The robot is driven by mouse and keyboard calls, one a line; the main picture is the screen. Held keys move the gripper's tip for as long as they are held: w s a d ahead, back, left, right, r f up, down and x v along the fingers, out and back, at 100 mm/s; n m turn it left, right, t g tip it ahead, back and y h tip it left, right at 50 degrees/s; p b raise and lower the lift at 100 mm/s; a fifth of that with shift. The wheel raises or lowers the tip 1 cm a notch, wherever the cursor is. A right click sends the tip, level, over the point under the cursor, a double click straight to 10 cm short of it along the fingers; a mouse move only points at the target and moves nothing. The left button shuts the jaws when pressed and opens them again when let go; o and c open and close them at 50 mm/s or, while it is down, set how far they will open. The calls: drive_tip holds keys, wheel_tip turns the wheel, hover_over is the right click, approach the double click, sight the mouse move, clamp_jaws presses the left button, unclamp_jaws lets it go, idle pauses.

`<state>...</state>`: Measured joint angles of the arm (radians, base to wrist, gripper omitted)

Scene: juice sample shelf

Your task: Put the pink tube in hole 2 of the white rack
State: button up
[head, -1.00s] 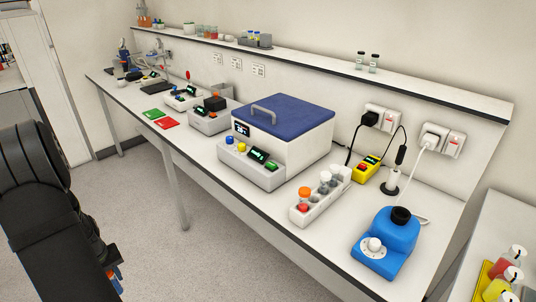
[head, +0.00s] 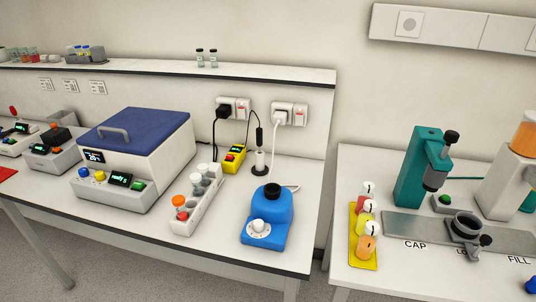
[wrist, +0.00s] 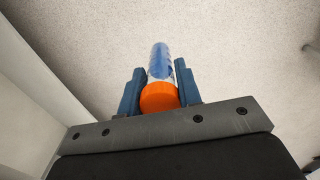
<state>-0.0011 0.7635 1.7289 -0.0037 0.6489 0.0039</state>
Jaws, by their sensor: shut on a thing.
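My gripper (wrist: 160,92) shows in the wrist view, its two blue fingers shut on a clear tube (wrist: 160,62) with an orange cap (wrist: 159,97). The tube's body points away from the camera, over the pale floor. Blue shows in the tube; I see no pink, and cannot tell if the blue is its contents or finger colour showing through. The white rack (head: 205,216) stands on the bench in the head view. An orange-capped tube (head: 179,201) stands near its front end, with red beside it, and white-capped tubes (head: 203,169) near its far end. Hole numbers are not readable. My gripper is outside the head view.
A white box-shaped machine with a blue lid (head: 133,130) stands left of the rack. A blue device (head: 267,217) stands to its right, and a yellow box (head: 233,158) behind. A second bench on the right holds a yellow tray (head: 355,262) of bottles and a teal press (head: 417,170).

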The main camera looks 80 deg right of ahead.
idle(0.3)
drive_tip(key=s+d+r+m, duration=0.1)
drive_tip(key=d+r+m, duration=0.35)
drive_tip(key=d, duration=1.25)
drive_tip(key=d+r+m, duration=0.1)
drive_tip(key=d+r, duration=0.7)
drive_tip(key=d, duration=0.9)
drive_tip(key=s+d+r+m, duration=0.2)
drive_tip(key=s+d+r, duration=0.6)
drive_tip(key=s+d, duration=0.45)
drive_tip(key=s+d+r+m, duration=0.3)
drive_tip(key=s+d+r, duration=0.5)
drive_tip(key=s+d, duration=0.5)
drive_tip(key=shift+s+a+f, duration=0.1)
drive_tip(key=shift+s+f, duration=0.15)
drive_tip(key=shift+f, duration=0.4)
drive_tip(key=shift+s+a+f, duration=0.15)
drive_tip(key=shift+s+f, duration=0.05)
drive_tip(key=shift+f, duration=0.5)
drive_tip(key=shift+s+a+f, duration=0.1)
drive_tip(key=shift+s+f, duration=0.15)
drive_tip(key=shift+f, duration=0.4)
drive_tip(key=shift+f, duration=2.6)
